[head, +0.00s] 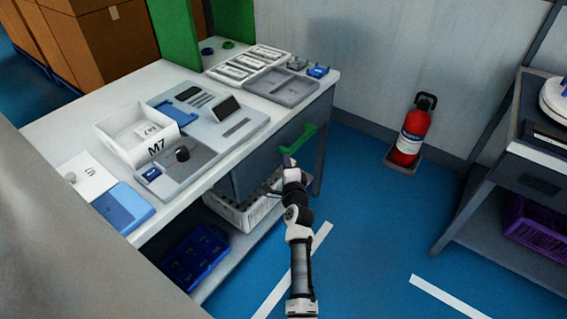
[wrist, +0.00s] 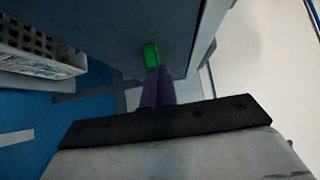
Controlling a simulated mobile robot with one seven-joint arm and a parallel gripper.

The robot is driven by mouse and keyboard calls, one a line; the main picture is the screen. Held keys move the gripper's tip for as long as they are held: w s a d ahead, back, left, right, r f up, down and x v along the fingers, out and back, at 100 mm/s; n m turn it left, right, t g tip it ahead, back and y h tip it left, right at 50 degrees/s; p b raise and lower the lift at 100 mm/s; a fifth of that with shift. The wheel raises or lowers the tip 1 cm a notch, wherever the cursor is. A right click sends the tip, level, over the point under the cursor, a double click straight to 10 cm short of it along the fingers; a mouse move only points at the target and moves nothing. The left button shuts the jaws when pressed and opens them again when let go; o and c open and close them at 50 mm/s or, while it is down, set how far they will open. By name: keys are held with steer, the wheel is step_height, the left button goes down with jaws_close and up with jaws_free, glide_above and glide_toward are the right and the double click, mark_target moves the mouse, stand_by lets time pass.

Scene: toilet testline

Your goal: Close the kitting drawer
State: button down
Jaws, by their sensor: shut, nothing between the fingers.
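The kitting drawer (head: 262,160) is a dark grey front under the right end of the white workbench, with a green handle (head: 299,140). How far it stands out from the bench is hard to tell. My gripper (head: 288,161) is in front of the drawer, just below the handle in the head view. In the wrist view the purple fingers (wrist: 157,88) are together and empty. Their tips are at or very close to the green handle (wrist: 151,55); I cannot tell whether they touch. The drawer's inside is not visible.
The workbench top (head: 90,105) holds a white M7 box (head: 137,137), grey trays and blue parts. A white crate (head: 238,212) and a blue bin (head: 192,257) sit on the lower shelf. A fire extinguisher (head: 412,132) stands by the wall.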

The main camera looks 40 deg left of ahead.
steer(key=b+v, duration=0.1)
steer(key=v, duration=0.8)
steer(key=shift+f, duration=0.15)
